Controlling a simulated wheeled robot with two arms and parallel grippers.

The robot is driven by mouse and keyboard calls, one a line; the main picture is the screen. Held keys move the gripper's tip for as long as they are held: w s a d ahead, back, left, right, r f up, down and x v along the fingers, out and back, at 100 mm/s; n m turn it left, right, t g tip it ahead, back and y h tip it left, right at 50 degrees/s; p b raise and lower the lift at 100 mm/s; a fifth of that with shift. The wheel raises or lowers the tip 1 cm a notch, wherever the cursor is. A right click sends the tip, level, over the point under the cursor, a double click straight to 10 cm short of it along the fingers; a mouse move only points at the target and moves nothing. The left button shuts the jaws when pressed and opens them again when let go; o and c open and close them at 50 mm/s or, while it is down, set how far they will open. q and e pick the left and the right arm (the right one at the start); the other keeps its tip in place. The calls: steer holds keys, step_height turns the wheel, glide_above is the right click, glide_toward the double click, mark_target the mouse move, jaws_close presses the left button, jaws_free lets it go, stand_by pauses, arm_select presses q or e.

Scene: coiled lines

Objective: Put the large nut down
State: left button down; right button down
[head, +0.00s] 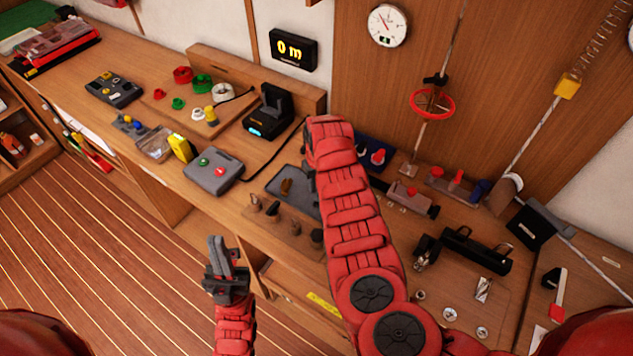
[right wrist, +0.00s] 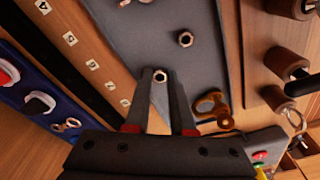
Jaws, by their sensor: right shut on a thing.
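In the right wrist view, my right gripper (right wrist: 161,82) is shut on a small metal hexagonal nut (right wrist: 161,75) at its fingertips, over a grey tray (right wrist: 150,30). I cannot tell whether the nut touches the tray. A second nut (right wrist: 185,39) lies on the tray, and a third nut (right wrist: 192,7) is cut off by the top edge. In the head view, the grey tray (head: 283,179) shows in part, and my red right arm hides my right gripper and the nuts. My left gripper (head: 219,243) is low over the floor by the bench front; its finger gap is unclear.
A bronze-coloured fitting (right wrist: 212,106) lies on the tray right of my right gripper. Wooden pegs (right wrist: 287,63) stand further right. A blue panel with switches (right wrist: 37,105) and a numbered strip (right wrist: 75,45) lie left. A grey button box (head: 213,171) stands on the bench.

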steer(key=shift+f, duration=0.25)
steer(key=c, duration=1.1)
jaws_free()
steer(key=shift+o, duration=0.2)
steer(key=shift+r, duration=0.1)
steer(key=shift+r, duration=0.4)
step_height(320, 180, up, 12)
steer(key=s+b, duration=0.1)
steer(key=b, duration=0.1)
steer(key=shift+s+d+f+b, duration=0.2)
steer(key=shift+d+f+b, duration=0.05)
steer(key=shift+d+b, duration=0.15)
